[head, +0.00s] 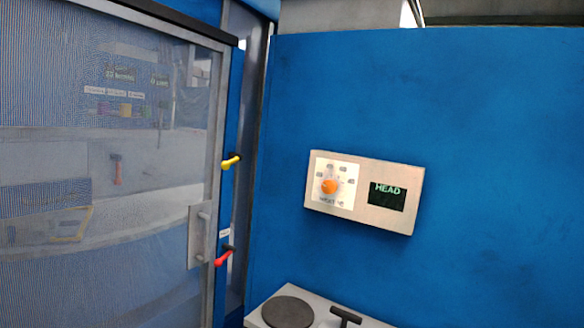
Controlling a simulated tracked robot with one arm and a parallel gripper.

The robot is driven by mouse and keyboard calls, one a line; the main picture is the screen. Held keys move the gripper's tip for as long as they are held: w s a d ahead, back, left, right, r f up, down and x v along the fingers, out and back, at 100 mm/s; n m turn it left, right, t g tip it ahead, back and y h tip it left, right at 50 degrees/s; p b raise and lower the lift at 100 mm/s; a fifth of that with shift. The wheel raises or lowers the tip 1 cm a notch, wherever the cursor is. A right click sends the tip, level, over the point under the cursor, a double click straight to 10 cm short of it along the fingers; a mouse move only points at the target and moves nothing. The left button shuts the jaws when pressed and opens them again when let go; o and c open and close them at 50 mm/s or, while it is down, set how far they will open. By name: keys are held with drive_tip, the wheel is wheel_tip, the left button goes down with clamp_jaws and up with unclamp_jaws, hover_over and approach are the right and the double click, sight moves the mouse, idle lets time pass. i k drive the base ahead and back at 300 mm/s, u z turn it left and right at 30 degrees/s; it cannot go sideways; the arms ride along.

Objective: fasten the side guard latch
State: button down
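The side guard (60,210) is a see-through mesh panel in a grey frame at the left, and it looks closed against the blue post. A grey handle plate (201,235) sits on its right edge. Beside it on the post is a red lever (224,257), tilted, with a small white label above it. A yellow lever (231,162) is higher up the same post. I cannot tell which lever is the guard's latch, or whether it is fastened. My gripper is not in view.
A control box (410,172) on the blue wall (500,110) has an orange knob (329,186) and a screen reading "HEAD" (387,196). Below, a grey surface (318,308) bears a dark round disc (288,312) and a black T-handle (345,316).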

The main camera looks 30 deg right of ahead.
sight(235, 158)
drive_tip(key=z, duration=0.25)
drive_tip(key=k, duration=0.7)
drive_tip(key=z, duration=0.6)
drive_tip(key=i, duration=2.15)
drive_tip(key=u, duration=0.8)
drive_tip(key=i, duration=0.4)
drive_tip(key=u, duration=0.4)
